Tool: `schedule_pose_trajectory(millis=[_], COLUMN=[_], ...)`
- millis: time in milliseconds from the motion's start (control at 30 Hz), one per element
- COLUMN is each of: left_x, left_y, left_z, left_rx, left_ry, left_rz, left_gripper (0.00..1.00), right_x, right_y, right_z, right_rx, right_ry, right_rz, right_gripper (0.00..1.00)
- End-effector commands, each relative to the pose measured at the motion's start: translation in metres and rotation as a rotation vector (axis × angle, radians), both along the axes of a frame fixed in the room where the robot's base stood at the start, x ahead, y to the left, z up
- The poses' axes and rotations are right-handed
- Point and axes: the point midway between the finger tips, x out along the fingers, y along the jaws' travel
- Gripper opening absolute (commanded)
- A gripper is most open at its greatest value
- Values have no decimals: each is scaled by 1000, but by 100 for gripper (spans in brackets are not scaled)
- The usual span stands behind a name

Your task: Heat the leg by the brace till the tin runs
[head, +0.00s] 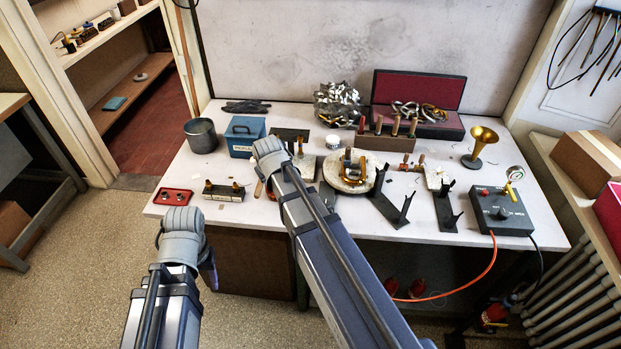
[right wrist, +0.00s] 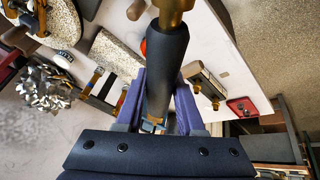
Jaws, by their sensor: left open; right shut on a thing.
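A U-shaped brass part (head: 348,165) lies on a round pale pad (head: 330,178) in the middle of the bench; its brace and legs are too small to tell apart. My right gripper (right wrist: 158,112) is shut on the dark handle of a brass-ended tool (right wrist: 167,60), which looks like a torch. My arm hides this gripper in the head view. My left gripper (head: 208,270) is open and empty, in front of the bench's front left, with its fingers mostly hidden.
A dark control box (head: 500,212) with an orange hose stands at the front right. Black stands (head: 447,208) are near the front edge. A blue box (head: 244,136), grey pot (head: 201,135) and brass horn bell (head: 480,146) stand farther back.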

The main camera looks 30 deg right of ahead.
Motion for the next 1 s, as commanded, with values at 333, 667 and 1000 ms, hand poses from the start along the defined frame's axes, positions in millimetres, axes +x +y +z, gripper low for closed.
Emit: schedule_pose_trajectory(millis=[333, 667, 1000], left_x=[0, 0, 0], left_y=[0, 0, 0], left_z=[12, 16, 13], left_rx=[0, 0, 0], left_ry=[0, 0, 0], left_rz=[-1, -1, -1], left_gripper=[52, 52, 52], right_x=[-52, -80, -83], right_y=[-45, -71, -74], right_z=[21, 34, 31], right_rx=[-28, -80, -85], right_ry=[-95, -154, -160], right_rz=[-706, -1119, -1158], right_gripper=[0, 0, 0])
